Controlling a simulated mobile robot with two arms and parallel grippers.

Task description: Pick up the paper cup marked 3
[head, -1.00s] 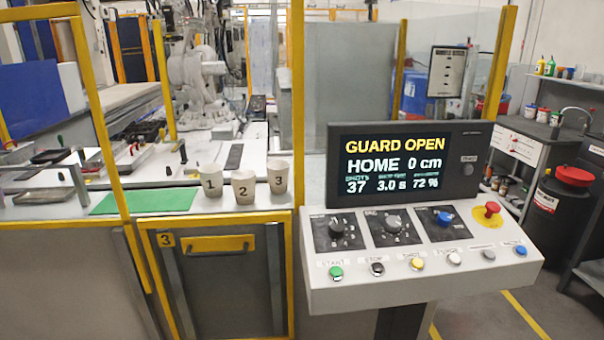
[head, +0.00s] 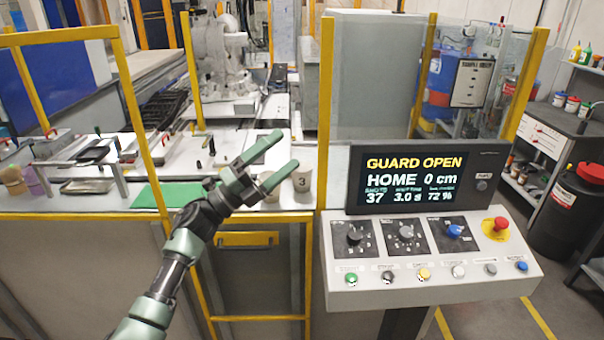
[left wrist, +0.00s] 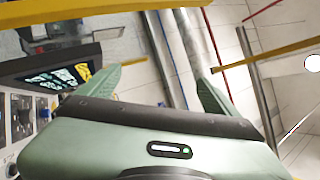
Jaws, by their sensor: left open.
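The paper cup marked 3 (head: 303,184) stands upright on the white table in the head view, close to the yellow guard post. My left gripper (head: 284,151) is open and empty, with its fingers pointing right, and appears in front of and above the cups. One finger overlaps the cup's upper left in the picture; I cannot tell any contact. Another paper cup (head: 270,192) shows partly beneath the fingers, its mark hidden. The left wrist view shows the open fingers (left wrist: 160,76) but no cup. My right gripper is in neither current view.
A yellow guard post (head: 325,110) rises just right of the cups. The control console (head: 430,278) with its screen stands to the right. A green mat (head: 160,195) lies left of the gripper. A low yellow-framed gate (head: 248,240) is in front of the table.

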